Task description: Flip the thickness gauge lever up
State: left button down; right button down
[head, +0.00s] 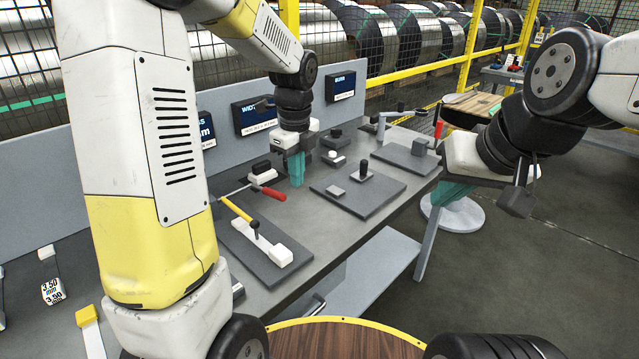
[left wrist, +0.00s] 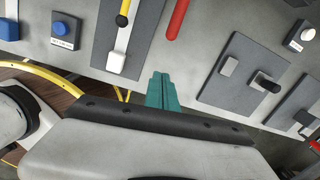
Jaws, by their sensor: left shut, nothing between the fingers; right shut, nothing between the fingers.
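The gauge at the left of the bench has a grey base plate (head: 240,250), a white block (head: 280,255) and a yellow bar (head: 236,209) with a black knob. A lever with a red handle (head: 272,194) lies low beside it; it also shows in the left wrist view (left wrist: 177,18). I cannot tell for sure that this is the thickness gauge lever. My left gripper (head: 297,183) is shut and empty, pointing down just right of the red handle and apart from it; its teal fingers show in the left wrist view (left wrist: 160,80). My right gripper (head: 452,193) is shut and empty beyond the bench's right end.
A middle plate (head: 385,196) carries a black post. A far gauge (head: 405,160) has an upright red handle (head: 438,129). Small button boxes (head: 333,158) stand behind. Displays (head: 253,116) hang on the back panel. My left arm hides the bench's left part.

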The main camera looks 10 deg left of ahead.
pick_arm(q)
jog(key=shift+w+d+f+m, duration=0.15)
jog(key=shift+w+d+m, duration=0.1)
jog(key=shift+m, duration=0.05)
jog(key=f, duration=1)
jog(key=shift+w+a, duration=0.15)
jog(key=shift+w, duration=0.1)
jog(key=a, duration=0.1)
jog(key=w+a+r, duration=0.1)
jog(key=w+a, duration=0.1)
jog(key=shift+a+r, duration=0.1)
jog(key=shift+r, duration=0.2)
jog(key=shift+r, duration=0.1)
